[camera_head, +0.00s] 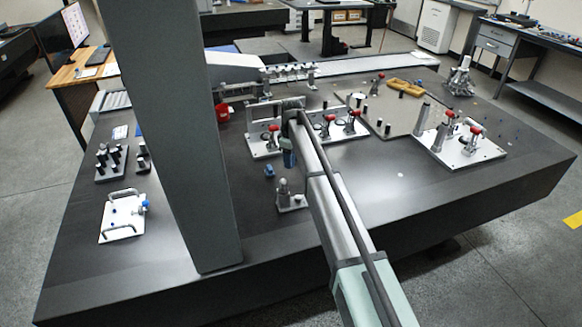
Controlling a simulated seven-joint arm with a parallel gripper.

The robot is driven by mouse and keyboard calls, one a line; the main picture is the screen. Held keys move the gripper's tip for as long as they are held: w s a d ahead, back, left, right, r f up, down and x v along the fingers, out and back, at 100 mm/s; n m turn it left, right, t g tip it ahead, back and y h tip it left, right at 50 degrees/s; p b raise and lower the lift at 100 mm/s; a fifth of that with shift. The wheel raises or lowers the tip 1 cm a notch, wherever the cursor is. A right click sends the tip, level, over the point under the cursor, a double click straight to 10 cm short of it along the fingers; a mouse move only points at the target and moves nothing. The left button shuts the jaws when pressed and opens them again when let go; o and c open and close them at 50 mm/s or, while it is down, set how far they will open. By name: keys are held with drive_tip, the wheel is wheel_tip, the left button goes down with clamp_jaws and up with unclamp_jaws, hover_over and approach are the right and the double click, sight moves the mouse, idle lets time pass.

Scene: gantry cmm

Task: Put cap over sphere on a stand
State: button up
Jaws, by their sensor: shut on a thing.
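A small stand (293,203) with a light grey base plate sits on the dark table, left of my arm. A grey rounded sphere (283,184) shows at its top. My gripper (289,160) points down above and behind the stand in the picture, apart from it. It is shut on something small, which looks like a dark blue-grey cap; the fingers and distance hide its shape. A small blue piece (269,171) lies on the table just left of my gripper; I cannot tell what it is.
A tall grey column (172,130) stands on the table at left. Fixture plates with red-knobbed clamps (460,150) stand behind and right. The dark table (400,205) is clear right of my arm.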

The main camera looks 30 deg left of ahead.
wheel_tip(320, 180, up, 9)
hover_over(284, 180)
drive_tip(key=shift+d, duration=0.1)
drive_tip(key=shift+f, duration=4.55)
drive_tip(key=shift+f, duration=0.3)
drive_tip(key=o, duration=1.1)
drive_tip(key=shift+r, duration=0.1)
wheel_tip(284, 180, up, 14)
drive_tip(key=shift+f, duration=0.2)
